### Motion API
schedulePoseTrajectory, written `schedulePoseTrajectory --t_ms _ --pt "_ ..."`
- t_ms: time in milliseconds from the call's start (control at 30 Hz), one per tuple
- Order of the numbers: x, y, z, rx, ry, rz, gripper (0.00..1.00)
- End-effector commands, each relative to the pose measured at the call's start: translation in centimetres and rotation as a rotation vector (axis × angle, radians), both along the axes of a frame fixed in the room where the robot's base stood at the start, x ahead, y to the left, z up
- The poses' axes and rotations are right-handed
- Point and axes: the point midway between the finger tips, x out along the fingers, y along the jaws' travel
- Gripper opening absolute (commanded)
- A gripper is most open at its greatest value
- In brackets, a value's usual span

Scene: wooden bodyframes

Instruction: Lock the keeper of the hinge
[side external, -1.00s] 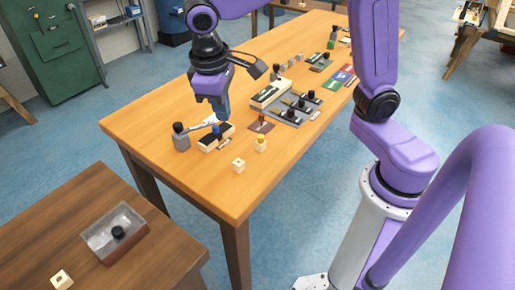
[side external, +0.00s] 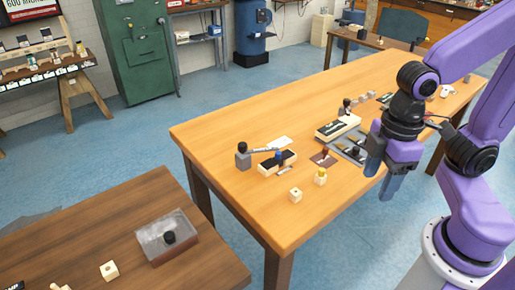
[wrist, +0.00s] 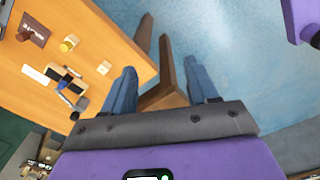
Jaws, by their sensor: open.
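A cream block with a black top (side external: 284,165) lies near the table's left end, with a blue knob (side external: 278,155) on it. A grey block with a black knob (side external: 243,158) stands just left of it, and a pale bar runs between them. This group may be the hinge and keeper; I cannot tell which part is which. It also shows small in the wrist view, with the black-topped block (wrist: 70,83) at left. My gripper (side external: 381,181) is open and empty, to the right of these parts, by the table's front edge. Its two blue fingers are apart in the wrist view (wrist: 163,72).
A cream cube (side external: 295,194) and a yellow-topped peg (side external: 320,177) stand near the front edge. A brown plate (side external: 322,159) and a grey tray (side external: 351,141) with knobs lie beyond. A second table (side external: 115,235) holds a clear-topped box (side external: 168,238). The wooden table (side external: 235,120) is bare at back left.

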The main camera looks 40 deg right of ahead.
Motion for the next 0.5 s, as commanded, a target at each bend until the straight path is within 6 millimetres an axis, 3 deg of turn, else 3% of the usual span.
schedulePoseTrajectory --t_ms 200,500 --pt "7.2 4.3 2.0 -0.006 0.003 -0.124 0.58" --pt "17.9 7.9 3.7 -0.011 0.007 -0.292 0.58"
